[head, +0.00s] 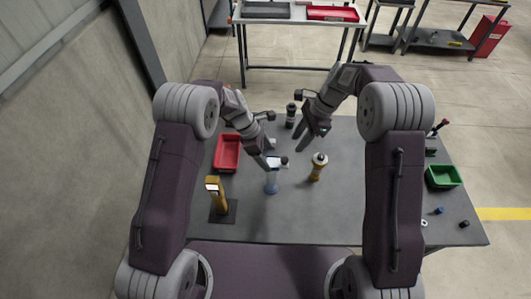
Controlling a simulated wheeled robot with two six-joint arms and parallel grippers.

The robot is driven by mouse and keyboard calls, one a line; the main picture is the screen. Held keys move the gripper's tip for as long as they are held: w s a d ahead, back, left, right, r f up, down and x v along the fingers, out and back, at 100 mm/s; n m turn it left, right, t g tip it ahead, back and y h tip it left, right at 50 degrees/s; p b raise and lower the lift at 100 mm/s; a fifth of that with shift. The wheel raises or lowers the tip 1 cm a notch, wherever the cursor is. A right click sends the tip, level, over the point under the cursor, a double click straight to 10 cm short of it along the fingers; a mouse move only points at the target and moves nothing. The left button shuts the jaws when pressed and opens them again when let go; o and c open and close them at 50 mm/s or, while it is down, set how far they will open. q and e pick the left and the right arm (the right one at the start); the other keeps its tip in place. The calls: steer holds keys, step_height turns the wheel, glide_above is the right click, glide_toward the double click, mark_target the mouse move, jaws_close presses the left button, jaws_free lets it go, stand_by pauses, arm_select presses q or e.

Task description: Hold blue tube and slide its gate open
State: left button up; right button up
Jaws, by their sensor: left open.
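The gate is too small to make out clearly.
A yellow tube (316,172) stands close on the right, below my right gripper. A dark tube (290,117) stands behind. A red tray (219,153) and a yellow stand (219,201) are left. A green tray (444,186) and small parts lie right. The front middle is clear.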

mark_target(272, 162)
arm_select(q)
steer(key=x, duration=0.8)
steer(key=shift+d+f, duration=0.1)
steer(key=shift+f, duration=0.05)
